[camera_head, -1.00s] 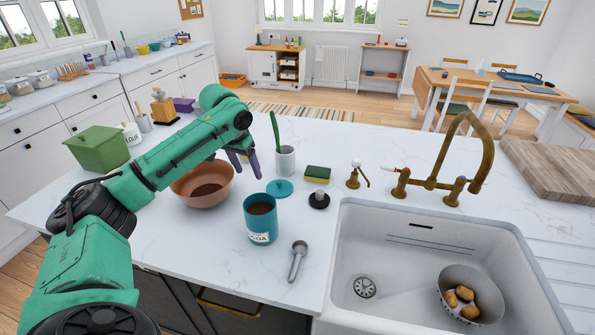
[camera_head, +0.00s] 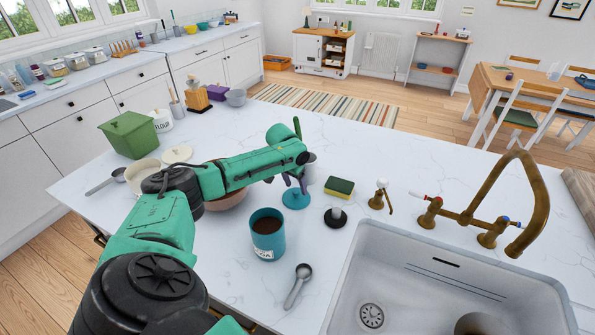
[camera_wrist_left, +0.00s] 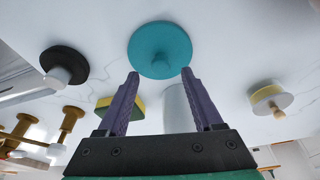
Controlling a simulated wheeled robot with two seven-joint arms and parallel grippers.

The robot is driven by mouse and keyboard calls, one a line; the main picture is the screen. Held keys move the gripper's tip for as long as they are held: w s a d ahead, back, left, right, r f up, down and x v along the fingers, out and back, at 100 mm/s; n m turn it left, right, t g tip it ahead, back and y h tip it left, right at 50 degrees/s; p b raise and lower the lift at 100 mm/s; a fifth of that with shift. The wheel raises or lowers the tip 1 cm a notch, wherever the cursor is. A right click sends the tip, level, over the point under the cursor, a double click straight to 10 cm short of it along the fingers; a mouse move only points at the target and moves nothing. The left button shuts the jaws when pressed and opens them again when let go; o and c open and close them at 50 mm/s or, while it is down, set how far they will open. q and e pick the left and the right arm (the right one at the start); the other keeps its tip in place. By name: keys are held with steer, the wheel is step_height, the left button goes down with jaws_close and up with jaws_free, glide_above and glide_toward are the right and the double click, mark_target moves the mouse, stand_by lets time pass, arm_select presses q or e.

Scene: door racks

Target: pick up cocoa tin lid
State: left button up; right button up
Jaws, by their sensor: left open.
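The teal cocoa tin lid (camera_head: 296,199) lies flat on the white marble counter, just behind the open teal cocoa tin (camera_head: 267,236), which holds brown powder. In the left wrist view the lid (camera_wrist_left: 160,38) is a round disc with a small knob, just past the fingertips. My left gripper (camera_head: 292,183) is over the lid's far side in the head view. Its purple fingers (camera_wrist_left: 159,72) are spread, with nothing between them. Whether they touch the lid I cannot tell. My right gripper is not in view.
A terracotta bowl (camera_head: 228,198) is partly hidden under my left arm. A sponge (camera_head: 340,186), a black stopper (camera_head: 335,219) and a brass tap (camera_head: 487,215) stand right of the lid. A measuring scoop (camera_head: 298,285) lies in front, left of the white sink (camera_head: 450,262).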

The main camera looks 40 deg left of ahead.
arm_select(q)
steer(key=shift+w+f, duration=0.1)
steer(key=shift+f, duration=0.6)
steer(key=shift+a+f, duration=0.1)
steer(key=shift+f, duration=0.25)
jaws_close()
